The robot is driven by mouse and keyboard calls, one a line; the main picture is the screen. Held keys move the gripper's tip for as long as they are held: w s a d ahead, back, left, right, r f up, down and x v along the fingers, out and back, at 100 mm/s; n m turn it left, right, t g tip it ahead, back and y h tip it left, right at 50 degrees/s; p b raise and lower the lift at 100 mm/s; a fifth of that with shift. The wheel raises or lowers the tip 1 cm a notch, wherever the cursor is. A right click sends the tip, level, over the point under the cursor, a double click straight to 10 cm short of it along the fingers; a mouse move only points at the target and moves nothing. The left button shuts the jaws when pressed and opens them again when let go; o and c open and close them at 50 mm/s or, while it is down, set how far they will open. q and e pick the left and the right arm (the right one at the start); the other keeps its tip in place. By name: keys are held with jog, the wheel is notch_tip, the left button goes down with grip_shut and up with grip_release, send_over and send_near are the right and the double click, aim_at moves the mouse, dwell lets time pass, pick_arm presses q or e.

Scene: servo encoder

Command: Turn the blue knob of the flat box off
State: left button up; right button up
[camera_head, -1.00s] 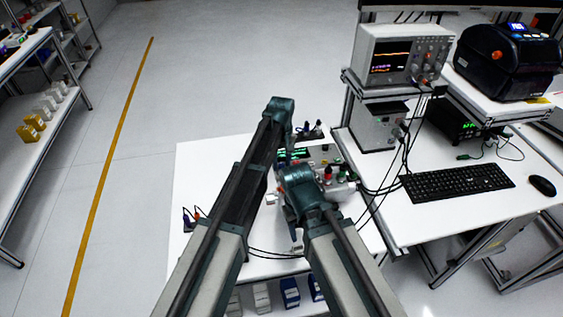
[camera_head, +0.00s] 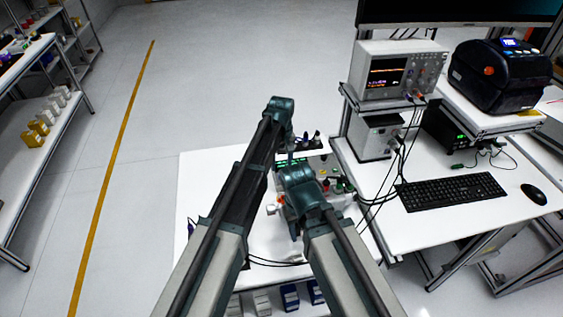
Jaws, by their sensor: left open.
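The flat box (camera_head: 319,164) lies on the white table between and behind my two arms. It is a pale case with green lit displays, and red and green terminals show at its right front. My arms hide much of it, and I cannot make out its blue knob. My left gripper (camera_head: 291,154) hangs down from the wrist over the back left part of the box. It is open, its tips small and partly hidden, and I cannot tell whether it touches anything. My right wrist covers the box's front left; its jaws are too hidden to read.
A small dark unit with knobs (camera_head: 311,141) stands behind the box. Black cables run right towards the bench with the oscilloscope (camera_head: 397,72), keyboard (camera_head: 452,191) and black printer (camera_head: 502,75). The table's left part (camera_head: 208,178) is clear.

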pick_arm(q)
notch_tip(320, 180, up, 8)
jog(key=p, duration=0.7)
jog(key=shift+r, duration=0.15)
pick_arm(e)
notch_tip(320, 180, up, 8)
jog(key=shift+r, duration=0.15)
pick_arm(q)
jog(key=s+a+m, duration=0.5)
jog(key=s+a, duration=1.3)
jog(key=s, duration=0.4)
jog(key=s+d+f+m+y+b, duration=0.1)
jog(key=s+d+f+m+b, duration=0.2)
jog(key=d, duration=0.8)
notch_tip(320, 180, down, 4)
jog(key=s+b, duration=0.2)
jog(key=b, duration=0.2)
jog(key=shift+d, duration=0.25)
pick_arm(e)
notch_tip(320, 180, down, 7)
pick_arm(q)
jog(key=shift+f, duration=0.1)
